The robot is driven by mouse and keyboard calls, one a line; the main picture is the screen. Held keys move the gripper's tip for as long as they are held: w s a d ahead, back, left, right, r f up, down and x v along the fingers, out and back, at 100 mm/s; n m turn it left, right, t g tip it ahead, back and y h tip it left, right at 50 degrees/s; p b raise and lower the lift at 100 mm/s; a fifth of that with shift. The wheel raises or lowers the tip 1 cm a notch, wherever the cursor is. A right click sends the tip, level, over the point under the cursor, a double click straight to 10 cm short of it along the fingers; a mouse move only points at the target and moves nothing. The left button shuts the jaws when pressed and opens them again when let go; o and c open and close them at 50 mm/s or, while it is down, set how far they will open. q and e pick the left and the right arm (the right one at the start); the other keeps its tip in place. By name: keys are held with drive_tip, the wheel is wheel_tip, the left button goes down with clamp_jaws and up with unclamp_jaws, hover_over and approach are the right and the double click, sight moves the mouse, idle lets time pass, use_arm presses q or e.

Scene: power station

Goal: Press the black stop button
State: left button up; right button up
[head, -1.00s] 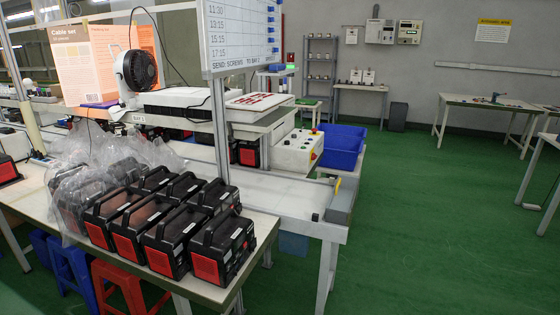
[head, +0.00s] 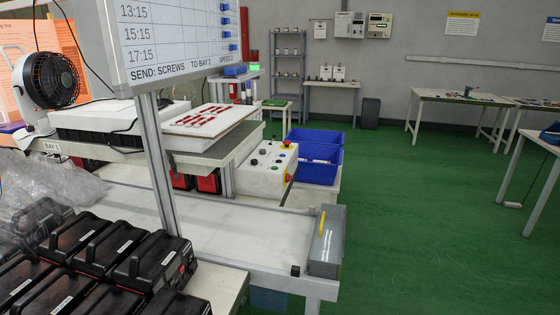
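A white control box (head: 258,179) sits on the far end of the workbench, left of a blue bin. Its sloped top carries several small knobs and buttons, some dark or black. Red buttons with yellow bases show at its right edge, one at the upper corner (head: 287,144) and one lower on the side (head: 289,177). The dark buttons are too small to tell which one is the black stop button. Neither of my grippers is in view.
Black power units (head: 115,246) crowd the near left table. A whiteboard (head: 180,35) on a metal post stands left of the control box. A blue bin (head: 318,172) is right of the box. The workbench (head: 215,220) lies in front. Green floor (head: 420,225) is clear on the right.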

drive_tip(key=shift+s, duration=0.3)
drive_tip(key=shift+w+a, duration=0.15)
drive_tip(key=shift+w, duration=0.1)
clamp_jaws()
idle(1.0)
